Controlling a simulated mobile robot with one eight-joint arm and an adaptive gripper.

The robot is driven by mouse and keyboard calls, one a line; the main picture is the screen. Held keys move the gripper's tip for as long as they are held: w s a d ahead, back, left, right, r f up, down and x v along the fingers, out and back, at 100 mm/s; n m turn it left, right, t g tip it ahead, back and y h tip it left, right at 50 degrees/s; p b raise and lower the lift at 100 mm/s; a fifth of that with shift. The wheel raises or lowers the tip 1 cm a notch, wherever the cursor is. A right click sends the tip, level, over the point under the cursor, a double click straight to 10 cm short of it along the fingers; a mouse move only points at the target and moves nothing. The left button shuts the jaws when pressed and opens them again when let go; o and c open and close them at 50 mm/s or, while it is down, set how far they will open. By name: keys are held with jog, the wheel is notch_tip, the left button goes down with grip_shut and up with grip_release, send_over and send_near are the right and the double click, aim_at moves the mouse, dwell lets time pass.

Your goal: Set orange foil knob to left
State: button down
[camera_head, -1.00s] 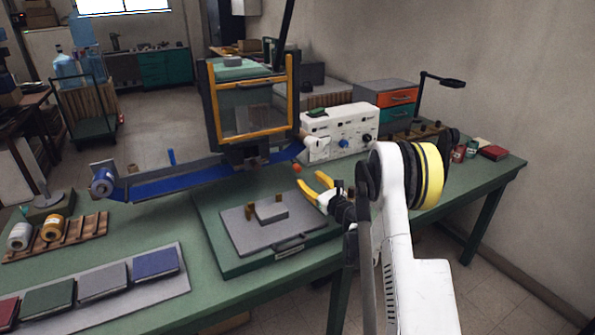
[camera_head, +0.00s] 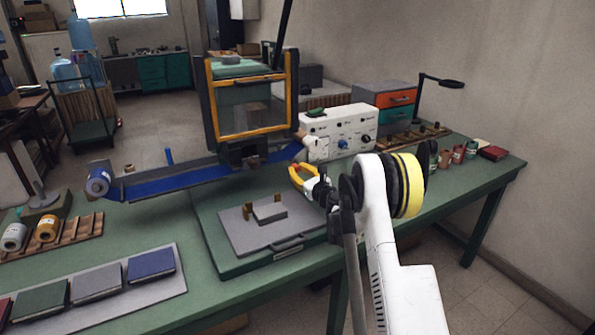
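The orange foil knob (camera_head: 298,167) shows as a small orange-red spot at the front of the press, below the right end of the blue foil strip (camera_head: 285,155). My gripper (camera_head: 302,168), with yellow fingers, is at the knob. Its fingers look spread, with the orange spot between or just behind them. I cannot tell whether they touch it. The fingers partly hide the knob, so I cannot read which way it points.
A white control box (camera_head: 318,148) with a blue knob stands close behind my gripper. The yellow-framed press (camera_head: 208,105) rises to its left. A grey plate (camera_head: 240,232) with a block lies in front. Book covers lie on a grey board (camera_head: 120,303) at front left.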

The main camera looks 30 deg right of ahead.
jog(key=a, duration=0.9)
jog(key=shift+s+a+b, duration=0.2)
jog(key=shift+a+b, duration=0.1)
jog(key=c, duration=1.2)
grip_release()
jog(key=s, duration=1.2)
jog(key=shift+d, duration=0.25)
